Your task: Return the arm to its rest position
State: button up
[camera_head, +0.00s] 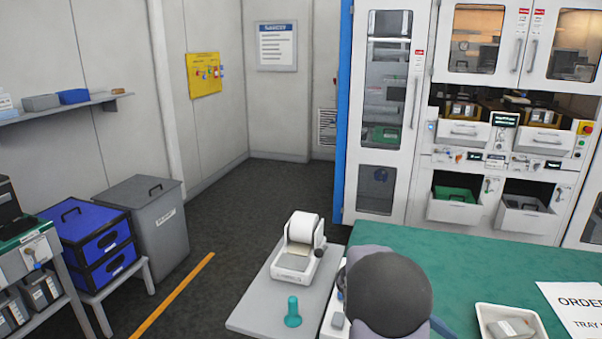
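Part of my arm (390,293) shows at the bottom centre as a dark grey rounded link over the near edge of the green-topped table (460,255). My arm hides what lies directly behind and below it. The fingers of my gripper do not show, so I see neither their opening nor anything held.
Left of my arm, a grey side surface (258,312) bears a white label printer (300,250) and a teal stamp-like object (292,313). A white tray (540,328) and an order sheet (580,300) lie at right. White cabinets (415,110) stand behind; floor (215,225) is clear at left.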

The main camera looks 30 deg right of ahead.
jog(key=a+f+m+t+y+p, duration=0.1)
jog(key=a+m+t+y, duration=0.1)
jog(key=a, duration=1)
jog(key=w+a+f+m+t+y+p, duration=0.1)
jog(key=a+f+m+t+y, duration=0.1)
jog(key=a, duration=0.9)
jog(key=w+a+f+m+t+y+p, duration=0.1)
jog(key=a+m+t+y, duration=0.2)
jog(key=a, duration=0.9)
jog(key=shift+w+a+f+y, duration=0.15)
jog(key=shift+a+f+y, duration=0.2)
jog(key=shift+y, duration=0.25)
jog(key=shift+d, duration=0.1)
